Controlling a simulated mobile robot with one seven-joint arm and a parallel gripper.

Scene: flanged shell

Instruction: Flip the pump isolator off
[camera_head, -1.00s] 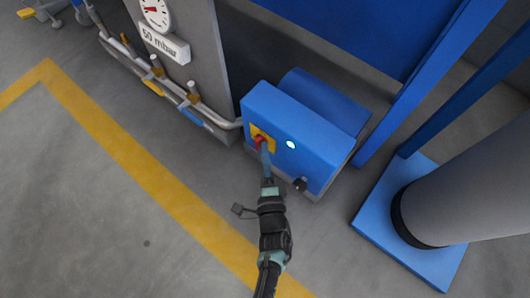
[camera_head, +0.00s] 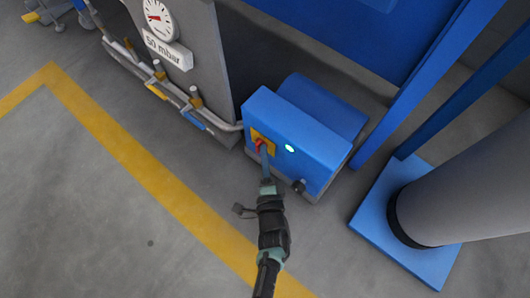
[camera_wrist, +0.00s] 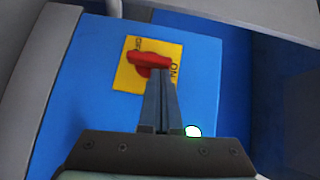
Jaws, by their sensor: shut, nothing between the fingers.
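The pump isolator is a red rotary handle (camera_wrist: 150,59) on a yellow square plate (camera_wrist: 127,77), fixed to the front of a blue box (camera_wrist: 90,75). In the wrist view, the handle lies nearly crosswise. An "ON" label shows at the plate's right, and a partly legible label, apparently "OFF", at its upper left. The handle also shows small in the head view (camera_head: 259,144). My gripper (camera_wrist: 160,73) is shut and empty, with its fingertips at the handle's lower edge and overlapping it in the picture. I cannot tell whether they touch it.
A lit green lamp (camera_wrist: 193,131) and a dark knob (camera_head: 298,186) are on the same blue face. Pipes with several valves (camera_head: 178,92) run left of the box. A grey column on a blue base plate (camera_head: 425,262) stands at the right.

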